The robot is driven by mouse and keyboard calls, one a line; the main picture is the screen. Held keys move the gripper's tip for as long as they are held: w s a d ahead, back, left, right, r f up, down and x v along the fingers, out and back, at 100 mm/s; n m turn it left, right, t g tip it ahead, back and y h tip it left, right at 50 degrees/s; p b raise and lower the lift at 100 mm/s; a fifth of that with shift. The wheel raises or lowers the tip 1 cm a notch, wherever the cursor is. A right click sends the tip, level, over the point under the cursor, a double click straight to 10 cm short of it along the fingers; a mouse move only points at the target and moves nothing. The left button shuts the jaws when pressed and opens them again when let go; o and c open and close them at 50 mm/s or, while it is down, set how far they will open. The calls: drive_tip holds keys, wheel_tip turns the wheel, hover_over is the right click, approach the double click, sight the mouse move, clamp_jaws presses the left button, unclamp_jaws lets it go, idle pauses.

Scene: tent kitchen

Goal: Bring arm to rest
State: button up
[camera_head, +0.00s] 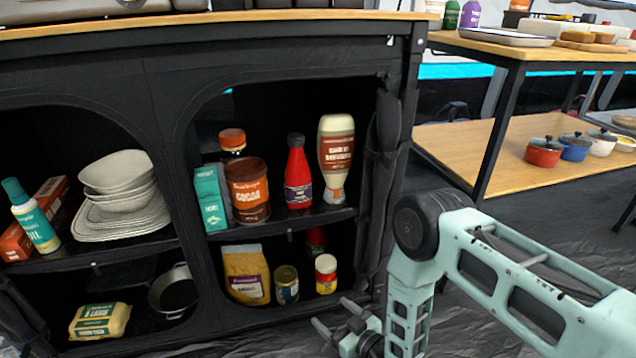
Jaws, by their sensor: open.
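My arm comes in from the right edge, bends at a dark round joint, and hangs down in front of the black fabric cabinet (130,75). My gripper (330,315) is at the bottom centre, low by the cabinet's right-hand lower shelf. Its fingers are spread apart and point left toward the cabinet. Nothing shows between the fingers. The lower part of the gripper is partly cut off by the picture's bottom edge.
The cabinet shelves hold a cocoa tin (248,190), a red bottle (297,175), a sauce bottle (336,155), stacked bowls (118,170) and an egg carton (99,321). A wooden table (570,52) with pots on its lower shelf stands right. Dark floor (530,215) lies between.

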drive_tip(key=w+a+r+g+h+p, duration=0.1)
drive_tip(key=w+a+r+g+p, duration=0.2)
drive_tip(key=r, duration=0.8)
drive_tip(key=s+a+r+g+h, duration=0.1)
drive_tip(key=s+r+g+h, duration=0.15)
drive_tip(key=r, duration=0.95)
drive_tip(key=s+d+r+g+h+p, duration=0.2)
drive_tip(key=s+d+r, duration=0.3)
drive_tip(key=s+r, duration=0.3)
drive_tip(key=s+d+r+g+h+p, duration=0.1)
drive_tip(key=s+d+r+g+h, duration=0.2)
drive_tip(key=s+r, duration=0.5)
drive_tip(key=s+d+r+g+h+p, duration=0.15)
drive_tip(key=s+d+r, duration=0.4)
drive_tip(key=s, duration=0.55)
wheel_tip(320, 180, up, 37)
drive_tip(key=p, duration=3.8)
drive_tip(key=shift+d+y, duration=0.2)
drive_tip(key=shift+y, duration=0.1)
drive_tip(key=shift+f, duration=0.1)
